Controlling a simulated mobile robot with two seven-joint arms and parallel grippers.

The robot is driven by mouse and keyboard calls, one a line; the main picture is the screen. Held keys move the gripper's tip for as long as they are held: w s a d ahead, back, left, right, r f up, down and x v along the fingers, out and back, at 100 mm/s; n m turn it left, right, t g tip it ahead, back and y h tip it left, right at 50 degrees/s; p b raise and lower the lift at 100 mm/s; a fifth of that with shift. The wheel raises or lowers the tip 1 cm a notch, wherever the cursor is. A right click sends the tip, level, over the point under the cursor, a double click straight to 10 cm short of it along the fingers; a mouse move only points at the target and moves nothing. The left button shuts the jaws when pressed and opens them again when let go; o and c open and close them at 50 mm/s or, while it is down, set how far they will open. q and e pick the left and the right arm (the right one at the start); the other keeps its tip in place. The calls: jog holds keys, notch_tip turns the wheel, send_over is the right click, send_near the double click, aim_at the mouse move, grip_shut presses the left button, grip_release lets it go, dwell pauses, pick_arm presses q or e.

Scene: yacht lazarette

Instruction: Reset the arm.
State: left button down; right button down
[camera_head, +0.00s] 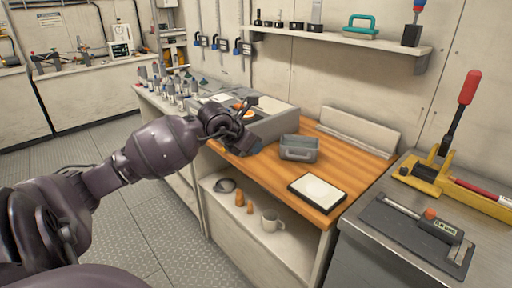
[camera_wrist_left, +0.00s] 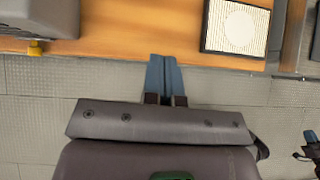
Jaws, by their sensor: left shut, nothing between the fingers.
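My left arm (camera_head: 165,148) reaches in from the left in the head view. Its gripper (camera_head: 256,146) is by the front edge of the wooden worktop (camera_head: 262,168), left of a grey bin. In the left wrist view its two blue fingers (camera_wrist_left: 163,75) are together, with nothing between them. They show near the worktop's front edge, with the floor below. A dark part with a blue tip (camera_wrist_left: 310,136) shows at the right edge of the wrist view. It looks like my right gripper, cut off by the frame, and its jaws are unclear.
A grey bin (camera_head: 299,148) and a pale framed pad (camera_head: 317,192) lie on the worktop. A mug (camera_head: 271,221) and orange pieces stand on the lower shelf. A metal counter (camera_head: 400,258) at the right bears a red-handled lever tool (camera_head: 460,110). The floor (camera_head: 130,215) at left is clear.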

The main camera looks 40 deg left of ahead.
dwell(0.4)
pick_arm(q)
jog(key=d+r+n+t+h, duration=0.6)
jog(key=d+h, duration=0.3)
jog(key=d, duration=0.2)
jog(key=s+f+n+t+y+p, duration=0.1)
jog(key=s+f+n+y, duration=0.4)
jog(key=f+n, duration=0.5)
jog(key=s+f+n+y+p, duration=0.1)
jog(key=s+f+n+y, duration=0.4)
jog(key=f+n, duration=0.55)
jog(key=s+d+f+n+g, duration=0.1)
jog(key=s+d+f+n, duration=0.2)
jog(key=s, duration=0.3)
jog(key=s+d+f+n+g+p, duration=0.1)
jog(key=s+d+f+n+g, duration=0.1)
jog(key=s, duration=0.4)
jog(key=s+d+f+n+g, duration=0.2)
jog(key=s+d+f+n, duration=0.1)
jog(key=s+f+n, duration=0.2)
jog(key=shift+s+d+f, duration=0.3)
jog(key=shift+s+f, duration=0.1)
jog(key=shift+s, duration=0.45)
